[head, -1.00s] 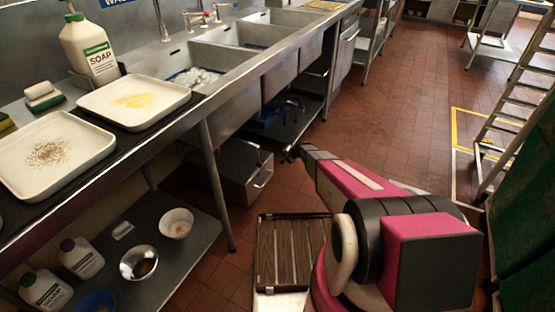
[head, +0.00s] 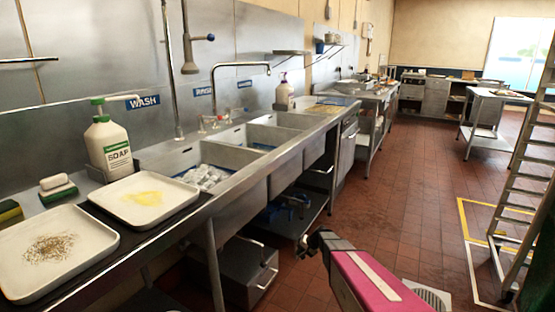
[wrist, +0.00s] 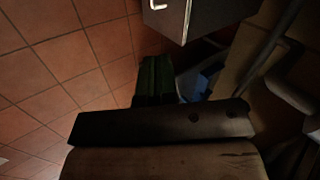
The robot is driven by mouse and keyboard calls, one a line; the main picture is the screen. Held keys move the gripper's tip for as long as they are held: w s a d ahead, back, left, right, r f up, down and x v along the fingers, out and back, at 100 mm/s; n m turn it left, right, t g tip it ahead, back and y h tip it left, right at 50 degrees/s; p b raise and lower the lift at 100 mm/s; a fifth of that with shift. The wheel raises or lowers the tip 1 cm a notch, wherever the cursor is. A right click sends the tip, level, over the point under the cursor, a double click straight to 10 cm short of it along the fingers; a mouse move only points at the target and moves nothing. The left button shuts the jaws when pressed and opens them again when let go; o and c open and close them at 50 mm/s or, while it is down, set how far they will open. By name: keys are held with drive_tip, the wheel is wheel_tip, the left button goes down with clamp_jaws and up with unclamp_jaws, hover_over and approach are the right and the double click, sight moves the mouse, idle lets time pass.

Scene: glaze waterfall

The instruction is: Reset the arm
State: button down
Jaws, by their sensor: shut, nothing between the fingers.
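My arm (head: 375,285) is pink and black and reaches up from the bottom of the head view, beside the sink counter. My gripper (head: 310,243) is the dark end of it, over the floor in front of the sinks. It is shut and holds nothing. In the wrist view a dark bar and a brown surface fill the lower middle. A grey box with a handle (wrist: 178,15) shows at the top of the wrist view, and red floor tiles (wrist: 60,70) lie on the left.
The steel sink counter (head: 240,185) runs along the left, with two white trays (head: 150,198) and a soap bottle (head: 108,148) on it. A grey box (head: 245,272) stands below. A ladder (head: 525,170) stands at right. The tiled floor (head: 400,190) between is clear.

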drive_tip(key=s+d+r+n+g+h, duration=0.1)
drive_tip(key=s+d+r+h, duration=0.2)
drive_tip(key=s+r, duration=0.6)
drive_tip(key=s+d+r+n+g+h, duration=0.1)
drive_tip(key=s+d+r+n+h, duration=0.1)
drive_tip(key=s+r, duration=0.8)
drive_tip(key=s+d+h, duration=0.1)
drive_tip(key=s+d, duration=0.1)
drive_tip(key=s, duration=0.5)
drive_tip(key=shift+n+g+h, duration=0.3)
drive_tip(key=shift+g+h, duration=0.1)
drive_tip(key=shift+f, duration=0.1)
